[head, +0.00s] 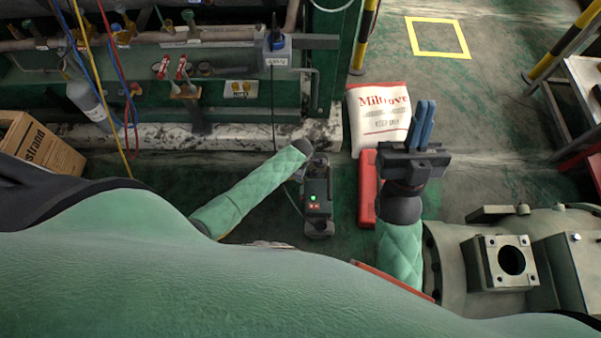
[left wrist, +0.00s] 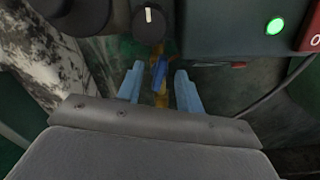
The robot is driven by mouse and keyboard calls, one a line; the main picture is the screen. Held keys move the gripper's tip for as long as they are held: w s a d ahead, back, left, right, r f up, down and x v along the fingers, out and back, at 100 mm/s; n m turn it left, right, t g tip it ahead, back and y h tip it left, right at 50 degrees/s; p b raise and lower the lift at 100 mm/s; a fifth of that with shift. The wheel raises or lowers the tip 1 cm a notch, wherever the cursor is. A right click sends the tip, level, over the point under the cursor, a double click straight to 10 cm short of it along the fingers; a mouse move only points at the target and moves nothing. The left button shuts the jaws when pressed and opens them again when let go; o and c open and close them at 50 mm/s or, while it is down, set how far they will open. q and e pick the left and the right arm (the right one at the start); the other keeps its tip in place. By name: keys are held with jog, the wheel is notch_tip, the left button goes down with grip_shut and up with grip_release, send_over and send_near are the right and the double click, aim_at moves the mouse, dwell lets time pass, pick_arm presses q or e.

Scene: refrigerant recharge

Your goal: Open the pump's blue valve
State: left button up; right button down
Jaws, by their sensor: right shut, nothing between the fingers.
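The pump (head: 318,205) is a dark grey unit on the floor with a green light; it also fills the top right of the left wrist view (left wrist: 225,25). The blue valve (left wrist: 160,72) is a small blue handle over a yellowish part, seen between the fingers of my left gripper (left wrist: 160,88). Those fingers are apart, with a gap on each side of the handle; I cannot tell its exact depth between them. In the head view my left arm reaches the pump, and its fingers are not clearly visible. My right gripper (head: 422,124) is shut and empty, raised right of the pump.
A black knob (left wrist: 150,25) with a white mark is above the valve in the left wrist view. A white sack (head: 378,108) and a red case (head: 367,188) lie right of the pump. Pipework stands behind, and a large grey machine (head: 455,262) is at right.

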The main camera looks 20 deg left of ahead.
dwell(0.4)
pick_arm(q)
notch_tip(320, 180, up, 9)
jog(key=p, duration=0.9)
jog(key=shift+p, duration=0.4)
dwell(0.3)
